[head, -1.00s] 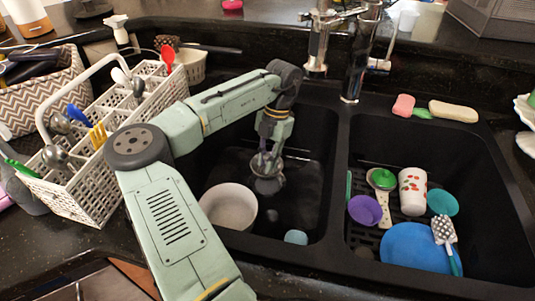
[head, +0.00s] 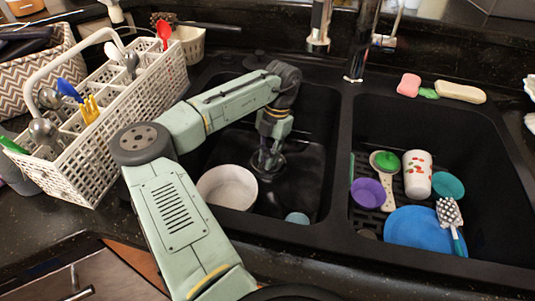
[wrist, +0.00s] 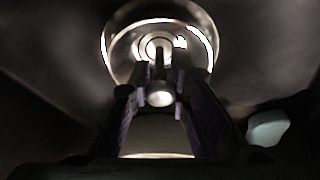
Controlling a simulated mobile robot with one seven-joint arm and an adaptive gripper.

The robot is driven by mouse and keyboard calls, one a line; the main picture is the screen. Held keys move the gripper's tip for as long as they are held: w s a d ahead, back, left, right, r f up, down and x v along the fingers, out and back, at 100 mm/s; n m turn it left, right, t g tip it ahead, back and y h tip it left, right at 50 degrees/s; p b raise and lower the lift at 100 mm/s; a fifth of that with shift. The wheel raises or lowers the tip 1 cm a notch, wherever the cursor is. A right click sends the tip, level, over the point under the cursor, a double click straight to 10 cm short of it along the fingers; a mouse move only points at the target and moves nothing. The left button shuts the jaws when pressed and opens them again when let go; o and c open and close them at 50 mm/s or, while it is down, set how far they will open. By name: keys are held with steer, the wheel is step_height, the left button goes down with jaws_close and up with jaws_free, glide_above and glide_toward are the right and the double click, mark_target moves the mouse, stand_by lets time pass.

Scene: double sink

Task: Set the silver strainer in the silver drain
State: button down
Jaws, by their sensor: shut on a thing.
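My gripper (head: 268,157) reaches down into the left sink basin (head: 318,160). It is shut on the silver strainer (wrist: 118,40), whose round, shiny rim shows beyond the fingers in the wrist view. A bright, rounded metal part (wrist: 160,95) of the strainer sits between the fingers. In the head view the strainer is small, dark and mostly covered by my gripper, low near the basin floor. The silver drain cannot be told apart from the strainer in either view. I cannot tell whether the strainer is in the drain or just above it.
A white bowl (head: 227,187) stands left of my gripper in the same basin. A light blue item (head: 297,218) lies near the front; it also shows in the wrist view (wrist: 268,128). The right basin holds a blue plate (head: 412,228), a cup (head: 417,175) and other dishes.

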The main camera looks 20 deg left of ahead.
steer(key=shift+f, duration=0.25)
steer(key=shift+f, duration=0.3)
steer(key=c, duration=1.4)
jaws_free()
steer(key=shift+r, duration=0.1)
step_height(320, 180, up, 10)
steer(key=shift+f, duration=0.1)
steer(key=shift+s, duration=0.1)
